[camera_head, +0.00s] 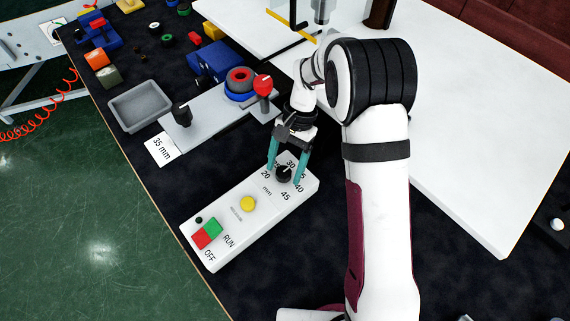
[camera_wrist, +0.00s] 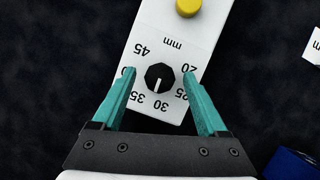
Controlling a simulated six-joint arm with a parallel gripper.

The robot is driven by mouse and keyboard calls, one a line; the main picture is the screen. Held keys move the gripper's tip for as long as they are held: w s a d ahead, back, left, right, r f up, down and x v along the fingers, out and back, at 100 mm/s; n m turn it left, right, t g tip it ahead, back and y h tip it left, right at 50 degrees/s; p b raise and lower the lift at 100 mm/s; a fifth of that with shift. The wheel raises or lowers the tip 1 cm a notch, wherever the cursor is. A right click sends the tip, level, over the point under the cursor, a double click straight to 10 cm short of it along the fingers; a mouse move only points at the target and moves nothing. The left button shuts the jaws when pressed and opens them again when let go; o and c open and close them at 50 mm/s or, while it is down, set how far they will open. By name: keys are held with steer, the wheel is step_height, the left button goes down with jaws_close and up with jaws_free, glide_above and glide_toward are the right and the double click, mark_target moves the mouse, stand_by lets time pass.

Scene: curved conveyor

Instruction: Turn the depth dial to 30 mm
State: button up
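The depth dial (camera_head: 284,174) is a round black knob on the white control box (camera_head: 224,235). In the wrist view the dial (camera_wrist: 160,77) has a white pointer line. The line points close to the 30 mark, leaning slightly toward 35. The printed scale runs from 20 to 45 mm around it. My gripper (camera_wrist: 159,74) is open, with its teal fingers on either side of the dial and a gap to it on both sides. In the head view my gripper (camera_head: 284,175) is over the dial end of the box.
The box carries a yellow button (camera_head: 248,204) and green and red RUN/OFF switches (camera_head: 207,233). A "35 mm" card (camera_head: 162,149) lies by a grey tray (camera_head: 140,106). A grey fixture (camera_head: 206,122) with a red-knobbed lever (camera_head: 263,85) stands behind the box.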

stand_by(0.3)
steer(key=m, duration=0.1)
steer(key=m+y, duration=0.1)
steer(key=m, duration=0.1)
steer(key=m+t, duration=0.1)
steer(key=shift+s+d, duration=0.1)
steer(key=shift+d, duration=0.15)
steer(key=m+t+y, duration=0.1)
steer(key=m, duration=0.2)
steer(key=shift+s+m, duration=0.15)
steer(key=shift+m, duration=0.25)
steer(key=m+t, duration=0.1)
steer(key=m, duration=0.2)
steer(key=shift+s+m+t, duration=0.15)
steer(key=shift+m+t, duration=0.15)
steer(key=m+t, duration=0.1)
steer(key=m, duration=0.2)
steer(key=shift+s+m, duration=0.1)
steer(key=shift+m, duration=0.3)
steer(key=s+v, duration=0.1)
steer(key=v, duration=1.5)
steer(key=s+d+n+h, duration=0.1)
steer(key=s+n, duration=0.6)
steer(key=s, duration=0.3)
steer(key=s+d+n+h, duration=0.1)
steer(key=s+d+n, duration=0.1)
steer(key=s+n, duration=0.6)
steer(key=shift+s+d+f+g, duration=0.2)
steer(key=shift+s+d+g, duration=0.15)
steer(key=shift+s, duration=0.8)
